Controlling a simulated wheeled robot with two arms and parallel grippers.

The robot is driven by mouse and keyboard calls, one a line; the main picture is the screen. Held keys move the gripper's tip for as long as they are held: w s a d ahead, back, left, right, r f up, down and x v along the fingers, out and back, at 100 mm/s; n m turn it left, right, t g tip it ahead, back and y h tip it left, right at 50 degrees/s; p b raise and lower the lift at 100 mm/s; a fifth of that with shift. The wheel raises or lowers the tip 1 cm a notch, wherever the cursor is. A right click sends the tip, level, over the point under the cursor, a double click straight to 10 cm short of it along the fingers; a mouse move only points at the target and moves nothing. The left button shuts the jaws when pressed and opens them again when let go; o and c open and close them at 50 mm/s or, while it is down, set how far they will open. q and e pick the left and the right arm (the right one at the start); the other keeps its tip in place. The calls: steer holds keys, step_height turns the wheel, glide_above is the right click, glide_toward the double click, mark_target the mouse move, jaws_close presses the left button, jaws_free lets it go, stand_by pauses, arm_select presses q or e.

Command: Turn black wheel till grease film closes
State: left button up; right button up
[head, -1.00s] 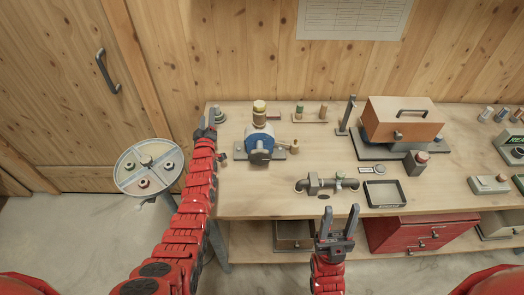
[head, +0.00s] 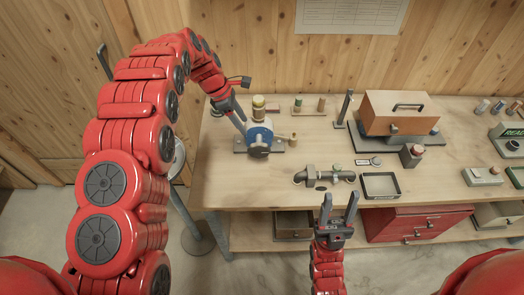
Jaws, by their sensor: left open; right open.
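The blue round-bodied device (head: 260,131) with a brass-coloured top stands on a grey base at the back left of the workbench. A dark round part (head: 258,152) sits low on its front; I cannot tell whether this is the black wheel. No grease film can be made out at this size. My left gripper (head: 240,122) reaches down at the device's left side, open, its fingertips close to the blue body; contact cannot be told. My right gripper (head: 338,208) is open and empty, pointing up in front of the bench's front edge.
A dark pipe fitting (head: 322,177) and a black-rimmed tray (head: 381,185) lie near the bench's front. An orange-sided box (head: 394,115) stands behind them. My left arm mostly hides a round-topped stand (head: 178,160). Bench top between device and pipe is clear.

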mark_target(256, 144)
arm_select(q)
steer(key=b+x, duration=0.4)
steer(key=x, duration=0.1)
steer(key=b+x, duration=0.4)
steer(key=x, duration=0.1)
steer(key=shift+a+f, duration=0.15)
steer(key=shift+f, duration=0.15)
steer(key=shift+b+x, duration=0.5)
steer(key=shift+x, duration=0.3)
steer(key=p+x, duration=0.2)
steer(key=x, duration=0.1)
steer(key=shift+w, duration=0.15)
steer(key=shift+p+x, duration=0.3)
steer(key=shift+x, duration=0.65)
steer(key=shift+c, duration=0.3)
jaws_close()
